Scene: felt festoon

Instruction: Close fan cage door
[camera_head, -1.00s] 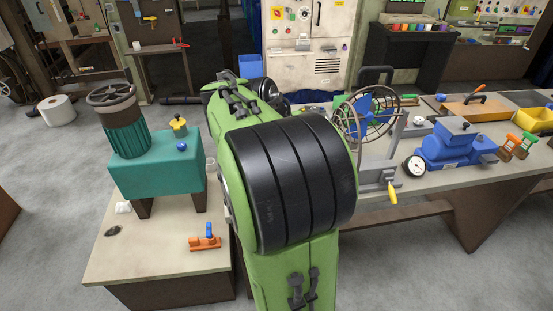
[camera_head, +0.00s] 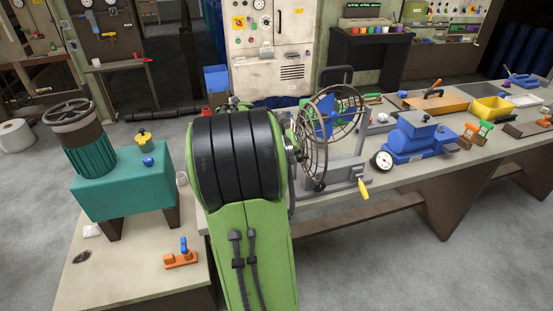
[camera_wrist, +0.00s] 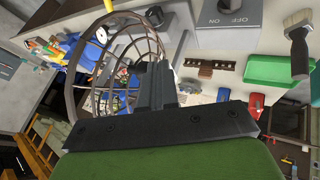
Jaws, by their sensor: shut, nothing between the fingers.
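The wire fan cage (camera_head: 352,98) stands on the workbench, with a blue fan (camera_head: 325,122) inside it. A round wire door (camera_head: 312,158) shows at its left side, standing at an angle to the rest of the cage; how wide the gap is, I cannot tell. In the wrist view the curved cage wires (camera_wrist: 128,42) lie just beyond my gripper (camera_wrist: 157,72). My gripper is shut and empty, close beside the wires; whether it touches them is unclear. In the head view my arm hides most of the gripper.
A blue motor (camera_head: 412,138) and a round gauge (camera_head: 381,160) stand right of the cage. A yellow-handled lever (camera_head: 363,188) sticks out at the bench front. A grey on/off switch box (camera_wrist: 226,24) is near my gripper. A teal machine (camera_head: 125,180) stands on the left table.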

